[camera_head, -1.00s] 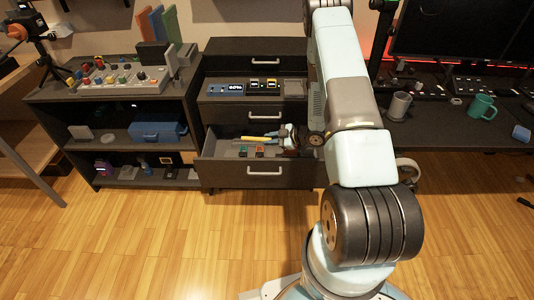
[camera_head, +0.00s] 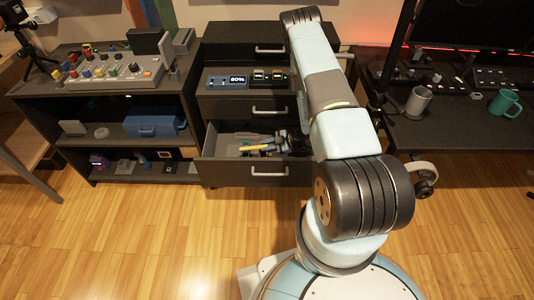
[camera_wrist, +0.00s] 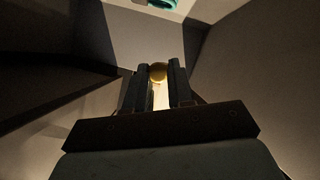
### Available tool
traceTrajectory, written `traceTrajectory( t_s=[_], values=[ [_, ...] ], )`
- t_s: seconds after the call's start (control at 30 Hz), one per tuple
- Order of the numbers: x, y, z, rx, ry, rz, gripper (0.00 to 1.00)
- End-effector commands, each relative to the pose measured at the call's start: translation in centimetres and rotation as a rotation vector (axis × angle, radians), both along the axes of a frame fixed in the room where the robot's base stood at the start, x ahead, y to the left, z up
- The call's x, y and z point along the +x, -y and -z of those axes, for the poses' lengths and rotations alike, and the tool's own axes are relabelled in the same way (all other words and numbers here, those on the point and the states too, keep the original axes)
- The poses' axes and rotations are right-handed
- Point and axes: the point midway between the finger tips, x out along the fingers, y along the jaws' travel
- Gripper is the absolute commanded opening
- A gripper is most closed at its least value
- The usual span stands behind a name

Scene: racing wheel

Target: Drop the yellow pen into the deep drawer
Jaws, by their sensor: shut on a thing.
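The yellow pen (camera_head: 258,147) shows in the head view as a thin yellow bar reaching left from my gripper (camera_head: 281,143), over the open deep drawer (camera_head: 250,171). In the wrist view its round yellow end (camera_wrist: 158,72) sits between the two dark fingers of my gripper (camera_wrist: 157,80). My gripper is shut on the pen. The pen lies roughly level, low over or inside the drawer; I cannot tell whether it touches the drawer floor. The drawer is the lowest of the dark cabinet and is pulled out.
Small coloured items lie in the drawer near the pen. A closed drawer (camera_head: 253,108) sits above it. A dark shelf unit (camera_head: 95,93) stands to the left and a desk (camera_head: 440,137) with mugs to the right. The wooden floor in front is clear.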

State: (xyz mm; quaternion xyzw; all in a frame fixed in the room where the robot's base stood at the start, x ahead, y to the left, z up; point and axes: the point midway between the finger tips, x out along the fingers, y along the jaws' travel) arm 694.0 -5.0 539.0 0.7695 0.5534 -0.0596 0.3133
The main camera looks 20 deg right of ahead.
Motion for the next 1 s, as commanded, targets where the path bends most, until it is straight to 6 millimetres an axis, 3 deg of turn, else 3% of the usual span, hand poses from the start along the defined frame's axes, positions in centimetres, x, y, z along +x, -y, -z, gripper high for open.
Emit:
traceTrajectory(
  t_s=[0.1,0.43,0.7,1.0],
  values=[
    [-0.1,0.8,1.7,-0.001,-0.002,0.012,0.0],
    [0.0,1.2,3.7,-0.001,0.001,0.02,0.0],
    [0.0,1.2,6.7,-0.001,0.0,0.019,0.0],
    [0.0,1.2,6.9,0.0,0.001,0.02,0.0]
  ],
)
